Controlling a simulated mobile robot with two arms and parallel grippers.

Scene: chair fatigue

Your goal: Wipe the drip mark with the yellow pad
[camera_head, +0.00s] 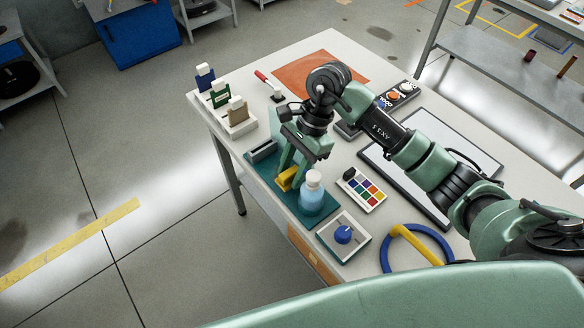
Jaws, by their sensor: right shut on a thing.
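The yellow pad (285,181) is low over the teal mat (266,178), near the left edge of the white table. My right gripper (291,173) points down and is shut on the yellow pad. I cannot tell whether the pad touches the mat. A bottle of blue liquid with a pale cap (312,193) stands upright on the mat, just right of the pad. I cannot make out the drip mark; the gripper, pad and bottle cover part of the mat. My left gripper is not in view.
A grey block (263,151) sits at the mat's far end. A rack with upright cards (238,122) and an orange sheet (300,73) lie farther back.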

